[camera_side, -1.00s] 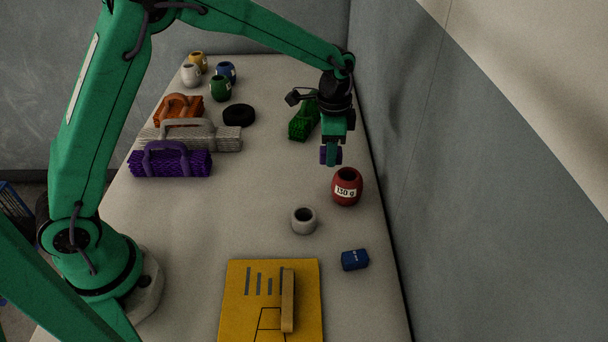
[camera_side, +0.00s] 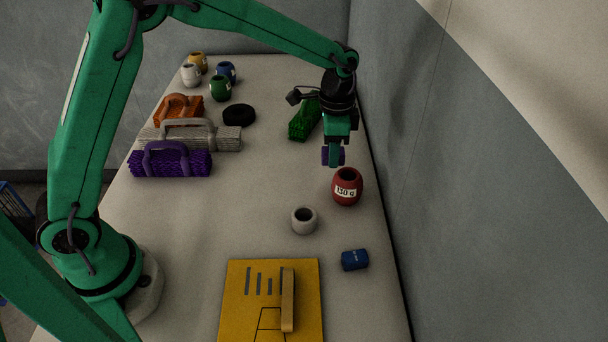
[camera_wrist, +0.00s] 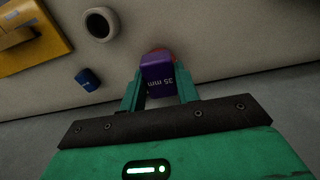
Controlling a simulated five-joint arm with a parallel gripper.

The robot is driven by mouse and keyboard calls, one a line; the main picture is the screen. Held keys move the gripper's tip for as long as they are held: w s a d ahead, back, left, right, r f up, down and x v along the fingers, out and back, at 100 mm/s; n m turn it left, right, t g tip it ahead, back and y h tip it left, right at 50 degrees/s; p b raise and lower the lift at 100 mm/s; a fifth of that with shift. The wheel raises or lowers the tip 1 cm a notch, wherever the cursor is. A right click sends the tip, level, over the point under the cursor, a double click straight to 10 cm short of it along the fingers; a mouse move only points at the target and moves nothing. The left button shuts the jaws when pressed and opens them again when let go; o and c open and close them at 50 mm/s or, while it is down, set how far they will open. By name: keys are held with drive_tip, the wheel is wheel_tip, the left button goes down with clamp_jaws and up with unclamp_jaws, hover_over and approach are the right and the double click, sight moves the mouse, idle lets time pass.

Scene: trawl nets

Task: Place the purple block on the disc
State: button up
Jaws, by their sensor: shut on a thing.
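My gripper (camera_side: 333,152) is shut on the purple block (camera_wrist: 157,72), which is marked "35 mm" and sits between the two green fingers in the wrist view. The gripper is above the right part of the table, just behind the red jar (camera_side: 347,188). A black disc (camera_side: 239,114) lies flat on the table at the far middle, left of the gripper, with nothing on it.
A green net bundle (camera_side: 302,122) lies behind the gripper. Purple (camera_side: 180,164), grey (camera_side: 222,145) and orange (camera_side: 190,112) handled bundles stand left of the disc. Several jars stand at the back. A grey ring-like pot (camera_side: 304,221), blue block (camera_side: 355,260) and yellow board (camera_side: 245,300) are nearer.

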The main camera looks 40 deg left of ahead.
drive_tip(key=w+a+r+n, duration=0.25)
drive_tip(key=a+n, duration=0.25)
drive_tip(key=a, duration=0.9)
drive_tip(key=n, duration=0.4)
hover_over(237, 117)
wheel_tip(237, 117, down, 6)
drive_tip(key=shift+a+f, duration=0.1)
drive_tip(key=shift+f, duration=2.05)
drive_tip(key=shift+f, duration=0.15)
drive_tip(key=o, duration=1)
drive_tip(key=shift+c, duration=0.2)
